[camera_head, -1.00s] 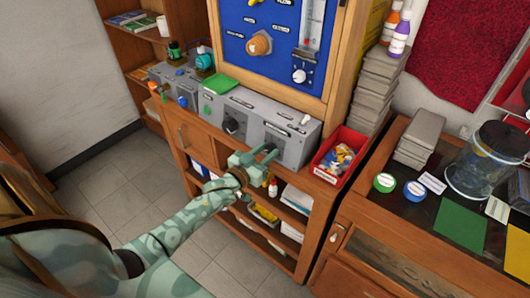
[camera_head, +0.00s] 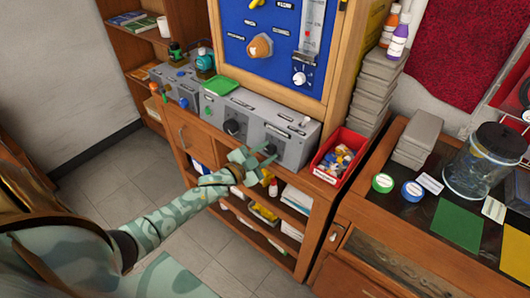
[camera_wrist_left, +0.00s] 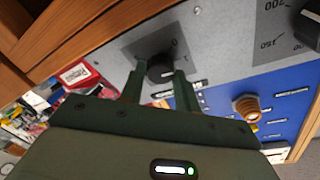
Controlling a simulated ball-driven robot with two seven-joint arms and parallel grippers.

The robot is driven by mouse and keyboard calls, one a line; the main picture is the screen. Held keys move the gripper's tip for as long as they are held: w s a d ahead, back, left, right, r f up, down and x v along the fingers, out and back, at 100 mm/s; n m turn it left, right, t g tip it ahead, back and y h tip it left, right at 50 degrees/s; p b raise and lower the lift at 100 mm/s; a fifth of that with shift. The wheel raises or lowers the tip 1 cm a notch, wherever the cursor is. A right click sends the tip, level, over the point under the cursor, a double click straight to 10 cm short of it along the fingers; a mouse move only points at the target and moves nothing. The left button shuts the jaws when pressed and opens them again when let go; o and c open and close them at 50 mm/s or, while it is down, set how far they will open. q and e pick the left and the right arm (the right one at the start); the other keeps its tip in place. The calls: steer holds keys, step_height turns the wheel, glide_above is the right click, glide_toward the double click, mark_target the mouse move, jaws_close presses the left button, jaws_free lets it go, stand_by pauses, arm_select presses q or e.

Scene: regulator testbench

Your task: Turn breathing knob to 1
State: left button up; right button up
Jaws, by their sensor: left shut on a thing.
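My left gripper (camera_head: 256,157) is at the front of the right half of the long grey box (camera_head: 290,155) in the head view. In the left wrist view its two fingers (camera_wrist_left: 160,88) stand on either side of a black knob (camera_wrist_left: 160,68) on a grey panel (camera_wrist_left: 208,35), shut on it. Small marks are printed beside this knob, and its label is too small to read. In the head view the gripper hides this knob. Another black knob (camera_head: 233,127) shows to its left on the same box. My right gripper is not in view.
A blue panel (camera_head: 235,50) with an orange knob (camera_head: 259,46) and a white dial (camera_head: 300,78) stands above the box. A red bin (camera_head: 325,172) of small parts is just right of the box. Open shelves lie below. A green tray (camera_head: 222,86) lies on top.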

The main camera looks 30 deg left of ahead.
arm_select(q)
steer(key=shift+m, duration=1.1)
steer(key=o, duration=1)
steer(key=p+v, duration=0.2)
steer(key=v, duration=1.4)
steer(key=shift+s+a+r, duration=0.1)
steer(key=shift+a, duration=0.1)
